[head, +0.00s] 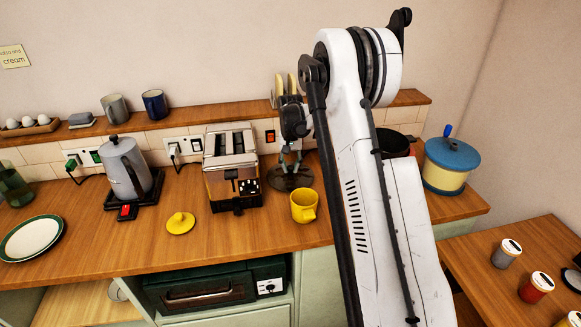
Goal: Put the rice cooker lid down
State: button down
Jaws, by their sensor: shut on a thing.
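The rice cooker lid looks to be the dark, round, partly see-through lid (289,179) at the back of the wooden counter, between the toaster and my arm. My gripper (291,163) points down over its middle and is shut on it. The lid looks about level; I cannot tell whether its rim touches the counter. A black, open-topped pot with a reddish body (394,143), perhaps the rice cooker, stands to the right, partly hidden behind my arm.
The toaster (231,168) stands close to the lid's left, and a yellow mug (304,206) in front of it. A yellow lid (180,222) and a kettle (124,167) are further left. A blue-lidded pot (450,165) is at the right. Counter in front of the toaster is clear.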

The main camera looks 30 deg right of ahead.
jog(key=shift+f, duration=0.15)
jog(key=c, duration=1.6)
grip_release()
